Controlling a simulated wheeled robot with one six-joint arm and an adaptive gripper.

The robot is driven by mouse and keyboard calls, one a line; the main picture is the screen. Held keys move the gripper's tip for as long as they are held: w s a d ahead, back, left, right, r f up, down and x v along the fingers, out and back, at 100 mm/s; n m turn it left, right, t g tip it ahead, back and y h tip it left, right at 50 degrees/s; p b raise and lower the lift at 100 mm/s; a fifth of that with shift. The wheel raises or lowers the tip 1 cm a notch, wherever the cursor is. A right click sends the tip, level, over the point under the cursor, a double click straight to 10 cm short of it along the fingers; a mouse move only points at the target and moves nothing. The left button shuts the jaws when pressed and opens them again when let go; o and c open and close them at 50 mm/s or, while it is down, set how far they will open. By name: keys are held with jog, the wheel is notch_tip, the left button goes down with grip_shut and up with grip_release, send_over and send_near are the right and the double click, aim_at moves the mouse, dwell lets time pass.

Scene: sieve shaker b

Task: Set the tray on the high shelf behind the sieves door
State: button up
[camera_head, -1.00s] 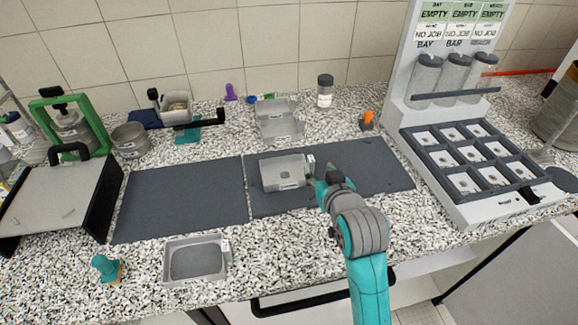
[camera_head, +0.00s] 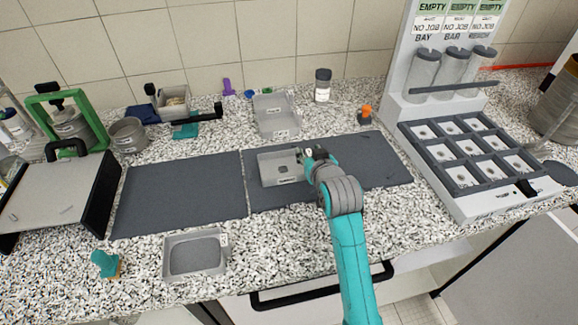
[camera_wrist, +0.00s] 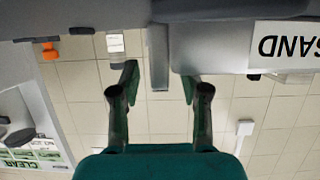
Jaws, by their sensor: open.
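A shallow grey tray (camera_head: 268,173) with a label on its front lies on the right dark mat. My gripper (camera_head: 306,154) is at its right wall. In the wrist view my gripper (camera_wrist: 158,84) has its two fingers apart, with a thin grey upright edge (camera_wrist: 158,55) between them, apparently the tray's wall. That view is upside down; a white label (camera_wrist: 285,47) reading SAND shows at its right. I cannot tell whether the fingers touch the wall. No sieves door or high shelf can be made out.
Another grey tray (camera_head: 168,263) lies in front and further grey trays (camera_head: 276,131) stand behind. A lidded jar (camera_head: 323,86), an orange-topped item (camera_head: 365,114) and a compartment rack (camera_head: 440,180) are to the right. The left mat (camera_head: 180,195) is clear. A black handle (camera_head: 320,292) runs below the counter edge.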

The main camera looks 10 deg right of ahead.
grip_shut()
notch_tip(320, 180, up, 10)
jog(key=shift+f, duration=0.2)
jog(key=shift+r, duration=0.2)
dwell(0.3)
